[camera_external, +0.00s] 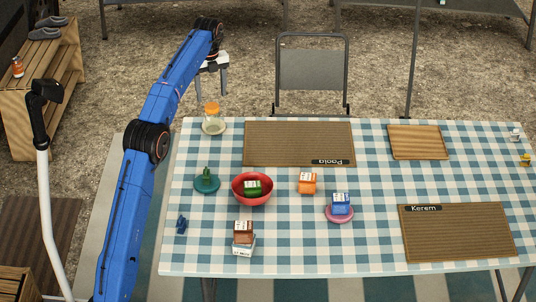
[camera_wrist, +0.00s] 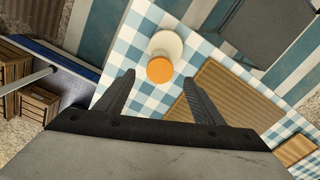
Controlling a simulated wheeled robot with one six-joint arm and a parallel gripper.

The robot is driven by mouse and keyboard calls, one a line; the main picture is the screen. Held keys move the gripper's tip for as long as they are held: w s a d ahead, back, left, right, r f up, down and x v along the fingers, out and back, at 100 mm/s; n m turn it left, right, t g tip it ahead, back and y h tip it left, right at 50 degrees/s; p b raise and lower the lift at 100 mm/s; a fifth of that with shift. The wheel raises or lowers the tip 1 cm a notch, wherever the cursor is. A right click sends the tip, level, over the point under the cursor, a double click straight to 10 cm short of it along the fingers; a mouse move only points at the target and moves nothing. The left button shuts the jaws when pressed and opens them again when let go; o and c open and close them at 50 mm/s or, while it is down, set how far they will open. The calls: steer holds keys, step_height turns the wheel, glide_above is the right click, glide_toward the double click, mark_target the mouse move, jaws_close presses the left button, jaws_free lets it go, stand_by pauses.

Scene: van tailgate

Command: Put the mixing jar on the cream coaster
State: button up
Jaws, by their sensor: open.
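The mixing jar (camera_external: 212,110), a clear jar with an orange lid, stands upright on the cream coaster (camera_external: 204,130) at the table's back left corner. In the wrist view its orange lid (camera_wrist: 159,70) shows in front of the pale coaster (camera_wrist: 167,43). My gripper (camera_external: 211,80) is open and empty, above and a little behind the jar, apart from it. In the wrist view the fingers (camera_wrist: 159,79) are spread, with the lid showing between and beyond their tips.
A brown mat labelled Paola (camera_external: 290,142) lies right of the jar. A teal coaster (camera_external: 207,184) with a small green item and a red bowl (camera_external: 240,200) holding a green box stand nearer the front. A chair (camera_external: 312,70) stands behind the table. Cloth around the jar is clear.

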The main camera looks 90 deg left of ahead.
steer(key=shift+r, duration=0.6)
